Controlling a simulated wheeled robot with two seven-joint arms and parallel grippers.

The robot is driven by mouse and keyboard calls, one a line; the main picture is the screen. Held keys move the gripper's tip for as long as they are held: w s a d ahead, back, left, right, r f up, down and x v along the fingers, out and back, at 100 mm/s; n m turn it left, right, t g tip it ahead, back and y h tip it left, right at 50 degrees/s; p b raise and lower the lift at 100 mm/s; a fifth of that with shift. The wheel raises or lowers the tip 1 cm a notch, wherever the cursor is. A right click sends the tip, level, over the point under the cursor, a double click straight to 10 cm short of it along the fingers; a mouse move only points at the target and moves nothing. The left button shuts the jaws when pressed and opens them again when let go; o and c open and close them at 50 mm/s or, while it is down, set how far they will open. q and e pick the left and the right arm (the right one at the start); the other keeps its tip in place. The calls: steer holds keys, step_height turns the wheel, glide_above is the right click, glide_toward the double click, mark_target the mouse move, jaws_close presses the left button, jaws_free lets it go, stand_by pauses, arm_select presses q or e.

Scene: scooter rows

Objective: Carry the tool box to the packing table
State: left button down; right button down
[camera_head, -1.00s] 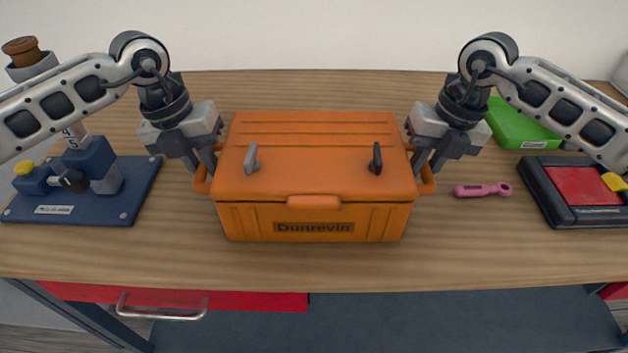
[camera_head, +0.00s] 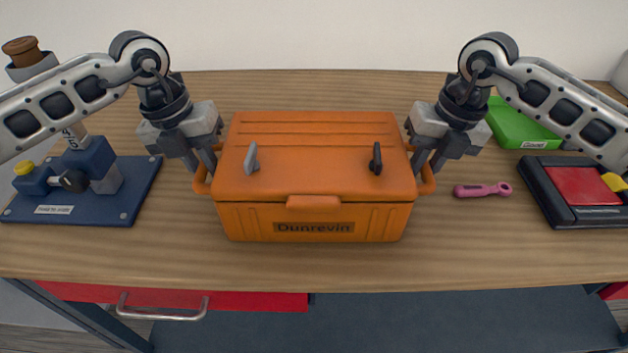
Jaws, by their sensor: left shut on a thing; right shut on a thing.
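The orange tool box (camera_head: 314,160) with the label "Dunrevin" stands upright and closed on a wooden table top (camera_head: 300,270). A grey latch and a black latch show on its lid. My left gripper (camera_head: 208,172) is shut on the handle at the box's left end. My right gripper (camera_head: 424,170) is shut on the handle at its right end. The fingertips are partly hidden behind the handles. I cannot tell whether the box's underside touches the table. I cannot tell whether this table is the packing table.
A blue fixture (camera_head: 100,190) is at the left. A pink wrench (camera_head: 482,190), a green tray (camera_head: 520,128) and a black and red case (camera_head: 575,192) are at the right. A red drawer (camera_head: 250,301) is under the front edge. The table in front of the box is clear.

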arm_select(q)
steer(key=shift+w+r, duration=0.1)
steer(key=shift+r, duration=0.1)
arm_select(e)
steer(key=shift+d+r, duration=0.1)
steer(key=shift+r, duration=0.05)
